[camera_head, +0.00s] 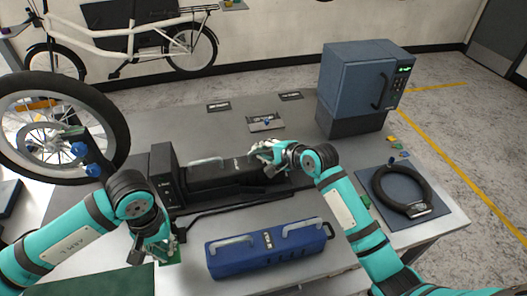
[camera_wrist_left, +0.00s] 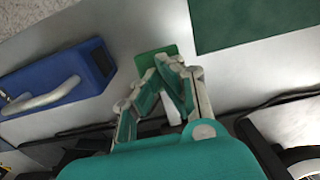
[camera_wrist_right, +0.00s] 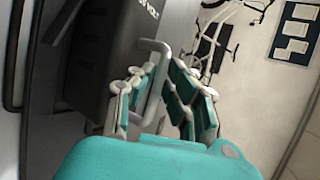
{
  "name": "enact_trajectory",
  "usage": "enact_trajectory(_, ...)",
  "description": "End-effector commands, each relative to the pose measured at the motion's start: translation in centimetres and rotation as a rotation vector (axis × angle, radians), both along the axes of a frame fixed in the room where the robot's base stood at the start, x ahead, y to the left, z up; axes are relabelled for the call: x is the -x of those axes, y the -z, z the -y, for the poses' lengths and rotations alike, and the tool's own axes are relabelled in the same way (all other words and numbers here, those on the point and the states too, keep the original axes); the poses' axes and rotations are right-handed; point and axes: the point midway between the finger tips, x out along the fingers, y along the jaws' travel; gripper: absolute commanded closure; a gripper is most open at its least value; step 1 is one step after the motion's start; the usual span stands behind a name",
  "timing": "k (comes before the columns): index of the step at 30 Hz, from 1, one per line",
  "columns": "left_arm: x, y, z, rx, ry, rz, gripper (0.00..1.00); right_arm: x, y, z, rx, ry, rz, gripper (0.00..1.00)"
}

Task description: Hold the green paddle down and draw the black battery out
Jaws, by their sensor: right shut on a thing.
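The black battery (camera_head: 215,182) lies along the dark dock (camera_head: 166,180) on the table; a grey handle shows on its top. My right gripper (camera_head: 266,158) is at the battery's right end. In the right wrist view my right gripper (camera_wrist_right: 163,95) is shut on the grey handle (camera_wrist_right: 152,98) of the black battery (camera_wrist_right: 105,50). The green paddle (camera_head: 170,258) is at the table's front left. My left gripper (camera_head: 166,250) is over it. In the left wrist view my left gripper (camera_wrist_left: 168,62) has its fingertips together at the green paddle (camera_wrist_left: 150,56); contact is hard to tell.
A blue battery (camera_head: 265,250) with grey handles lies in front of the dock. A blue-grey cabinet (camera_head: 350,85) stands at the back right. A coiled black lock (camera_head: 378,180) lies on a mat at the right. A bicycle wheel (camera_head: 40,95) stands at the left.

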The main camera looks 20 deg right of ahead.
Motion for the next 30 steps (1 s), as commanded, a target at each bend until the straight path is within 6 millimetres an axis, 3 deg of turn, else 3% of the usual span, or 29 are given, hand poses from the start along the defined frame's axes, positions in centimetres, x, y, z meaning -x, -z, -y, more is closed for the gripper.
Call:
enact_trajectory(13,0.0,0.0,0.0,-0.001,0.000,0.000,1.00,0.0,0.1,0.2,0.001,0.000,-0.002,1.00)
enact_trajectory(30,0.0,0.0,0.0,-0.001,0.000,0.000,1.00,0.0,-0.1,3.2,0.003,0.004,0.002,1.00)
